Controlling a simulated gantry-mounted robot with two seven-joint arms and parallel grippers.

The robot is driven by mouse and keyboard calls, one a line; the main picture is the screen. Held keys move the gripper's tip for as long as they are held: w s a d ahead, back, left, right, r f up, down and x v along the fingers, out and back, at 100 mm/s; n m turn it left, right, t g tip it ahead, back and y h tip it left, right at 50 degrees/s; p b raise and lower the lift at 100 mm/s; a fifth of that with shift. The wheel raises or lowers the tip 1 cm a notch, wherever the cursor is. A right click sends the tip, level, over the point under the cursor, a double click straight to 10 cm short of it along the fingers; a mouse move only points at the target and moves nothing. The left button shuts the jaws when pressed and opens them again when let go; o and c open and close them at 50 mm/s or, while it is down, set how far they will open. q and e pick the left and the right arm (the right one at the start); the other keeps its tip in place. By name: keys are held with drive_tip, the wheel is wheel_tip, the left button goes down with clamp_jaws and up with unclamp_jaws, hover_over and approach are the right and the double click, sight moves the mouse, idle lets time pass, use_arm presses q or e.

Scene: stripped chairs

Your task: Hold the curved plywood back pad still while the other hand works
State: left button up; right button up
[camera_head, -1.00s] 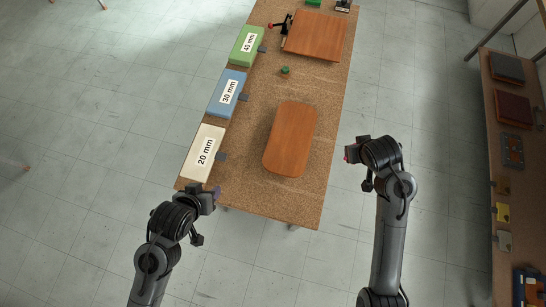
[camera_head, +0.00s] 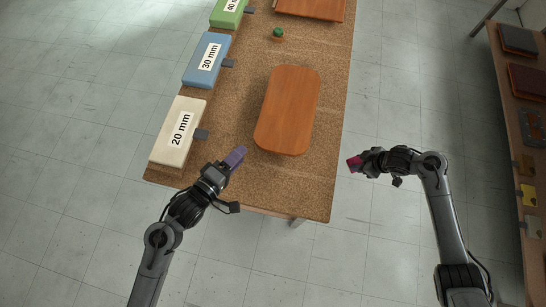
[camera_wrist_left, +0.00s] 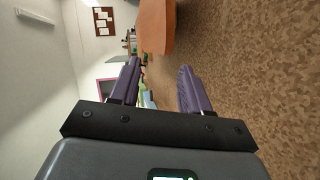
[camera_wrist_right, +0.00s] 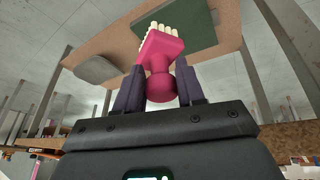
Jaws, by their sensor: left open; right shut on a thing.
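The curved plywood back pad (camera_head: 288,110) lies flat on the cork-topped bench (camera_head: 300,185), with rounded corners and an orange-brown face. Its edge also shows at the top of the left wrist view (camera_wrist_left: 156,25). My left gripper (camera_head: 236,157) is open, with purple fingers, low over the bench at the pad's near left, apart from it. My right gripper (camera_head: 361,162) is off the bench's right side, shut on a magenta brush (camera_wrist_right: 158,52) with pale bristles. The brush does not touch the pad.
White 20 mm (camera_head: 178,133), blue 30 mm (camera_head: 206,60) and green 40 mm (camera_head: 229,12) boxes line the bench's left edge. A small green-topped piece (camera_head: 277,34) and another wooden panel (camera_head: 310,8) are farther back. A side shelf (camera_head: 512,150) stands right.

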sight(268, 134)
use_arm(q)
drive_tip(key=shift+d+f+n+h+b, duration=0.25)
drive_tip(key=shift+f+h+b, duration=0.15)
drive_tip(key=shift+f, duration=0.1)
drive_tip(key=shift+d+f+n+h+b, duration=0.15)
drive_tip(key=shift+f+n+h+b, duration=0.15)
drive_tip(key=shift+f, duration=0.2)
use_arm(e)
drive_tip(key=f, duration=0.2)
drive_tip(key=s+d+f, duration=0.1)
drive_tip(key=shift+f+n, duration=0.2)
drive_tip(key=shift+n, duration=0.1)
use_arm(q)
drive_tip(key=shift+w+d+f+b, duration=0.15)
drive_tip(key=shift+d+f+b, duration=0.1)
drive_tip(key=shift+b, duration=0.15)
drive_tip(key=b+x, duration=0.1)
drive_tip(key=x, duration=0.6)
drive_tip(key=b+x, duration=0.1)
drive_tip(key=x, duration=0.3)
drive_tip(key=shift+w+d+r+b, duration=0.25)
drive_tip(key=shift+w+r+b, duration=0.05)
drive_tip(key=shift+b, duration=0.05)
use_arm(e)
drive_tip(key=f, duration=0.3)
drive_tip(key=shift+s+d+f, duration=0.25)
drive_tip(key=shift+s+f, duration=0.05)
use_arm(q)
drive_tip(key=shift+c, duration=0.2)
clamp_jaws()
